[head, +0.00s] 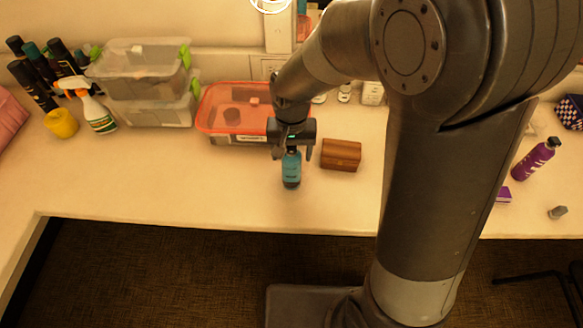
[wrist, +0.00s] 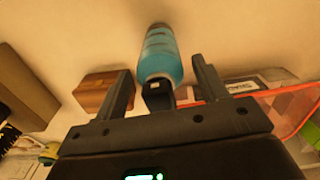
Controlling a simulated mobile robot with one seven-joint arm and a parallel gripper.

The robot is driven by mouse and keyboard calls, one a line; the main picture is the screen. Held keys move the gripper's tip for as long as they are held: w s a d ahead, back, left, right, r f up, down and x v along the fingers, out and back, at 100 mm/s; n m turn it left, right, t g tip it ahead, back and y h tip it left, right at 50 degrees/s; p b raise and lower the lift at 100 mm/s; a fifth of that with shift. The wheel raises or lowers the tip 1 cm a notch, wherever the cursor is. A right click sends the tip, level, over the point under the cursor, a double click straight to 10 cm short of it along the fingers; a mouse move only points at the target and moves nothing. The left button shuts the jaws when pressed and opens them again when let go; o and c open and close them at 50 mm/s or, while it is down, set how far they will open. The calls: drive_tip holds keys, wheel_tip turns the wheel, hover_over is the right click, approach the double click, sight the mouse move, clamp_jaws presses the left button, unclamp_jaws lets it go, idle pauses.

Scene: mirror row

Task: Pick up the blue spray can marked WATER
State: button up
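The blue spray can (head: 291,170) stands upright on the counter near its front edge. In the wrist view the can (wrist: 160,54) shows its blue body and dark nozzle; its marking is too small to read. My gripper (head: 292,157) points down right over the can. Its fingers are apart, one on each side of the can's top, with gaps visible between finger and can. The wrist view also shows my gripper (wrist: 161,68) open, with the can's nozzle between the fingers.
A wooden box (head: 341,155) stands close to the can's right. An orange-lidded container (head: 222,112) is behind left. Clear bins (head: 140,72), a spray bottle (head: 98,112) and a yellow cup (head: 61,123) are farther left. A purple bottle (head: 535,159) is right. The counter left of the can is clear.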

drive_tip(key=c, duration=1.4)
drive_tip(key=shift+r, duration=0.15)
